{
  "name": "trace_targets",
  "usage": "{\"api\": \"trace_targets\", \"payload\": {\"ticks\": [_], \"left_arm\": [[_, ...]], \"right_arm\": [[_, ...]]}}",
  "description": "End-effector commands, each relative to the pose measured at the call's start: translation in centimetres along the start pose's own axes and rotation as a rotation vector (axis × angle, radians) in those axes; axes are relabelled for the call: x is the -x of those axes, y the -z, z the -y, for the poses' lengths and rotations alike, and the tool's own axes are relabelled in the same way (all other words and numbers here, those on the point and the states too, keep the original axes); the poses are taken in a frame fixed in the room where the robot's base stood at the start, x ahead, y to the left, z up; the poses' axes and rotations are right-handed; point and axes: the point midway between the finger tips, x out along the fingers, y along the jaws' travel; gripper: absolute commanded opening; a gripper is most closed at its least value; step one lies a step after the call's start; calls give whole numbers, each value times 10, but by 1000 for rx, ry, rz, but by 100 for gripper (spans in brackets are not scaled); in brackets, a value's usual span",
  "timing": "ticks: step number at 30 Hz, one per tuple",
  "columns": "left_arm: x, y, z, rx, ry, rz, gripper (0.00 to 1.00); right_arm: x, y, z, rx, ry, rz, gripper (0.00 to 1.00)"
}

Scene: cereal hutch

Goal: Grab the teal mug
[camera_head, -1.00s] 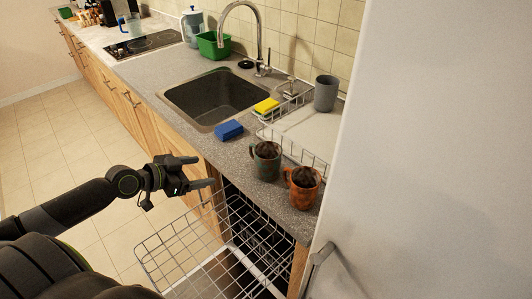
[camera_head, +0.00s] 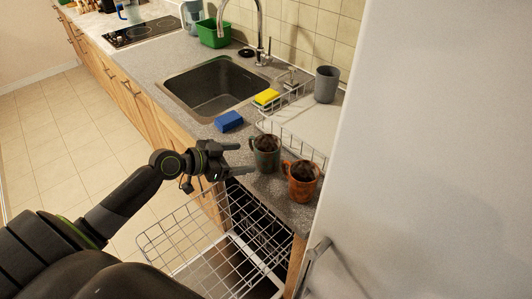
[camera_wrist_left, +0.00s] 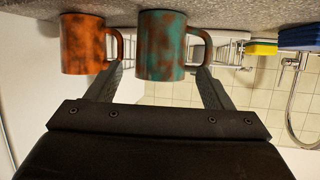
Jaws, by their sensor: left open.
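The teal mug (camera_head: 265,154), mottled with rusty brown, stands upright on the counter near its front edge. It also shows in the left wrist view (camera_wrist_left: 160,48), upside down in that picture, ahead of and between my fingers, with its handle to the right. My left gripper (camera_head: 241,158) is open and empty, its fingertips pointing at the mug from the left. In the left wrist view its fingers (camera_wrist_left: 160,84) spread to either side of the mug's body; I cannot tell if they touch it. My right gripper is not in view.
An orange mug (camera_head: 302,180) stands close to the right of the teal mug. A dish rack (camera_head: 292,141) is behind them, and a blue sponge (camera_head: 229,121) lies to the left. A pulled-out wire dishwasher rack (camera_head: 190,242) is below. The fridge (camera_head: 440,150) fills the right side.

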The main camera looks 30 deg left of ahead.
Motion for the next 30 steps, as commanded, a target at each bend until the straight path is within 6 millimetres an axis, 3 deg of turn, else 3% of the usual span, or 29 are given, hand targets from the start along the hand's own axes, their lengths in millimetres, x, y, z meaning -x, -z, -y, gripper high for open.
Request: {"api": "trace_targets", "payload": {"ticks": [6, 17, 23, 30], "left_arm": [[-30, 2, 0, 5, 1, -3, 74], [-53, 2, 1, 3, 1, -1, 74], [-76, 1, 2, 5, 0, 0, 74], [-96, -2, 2, 1, 1, 0, 74]], "right_arm": [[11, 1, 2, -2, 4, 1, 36], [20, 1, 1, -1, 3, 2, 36], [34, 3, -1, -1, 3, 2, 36], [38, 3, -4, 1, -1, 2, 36]]}}
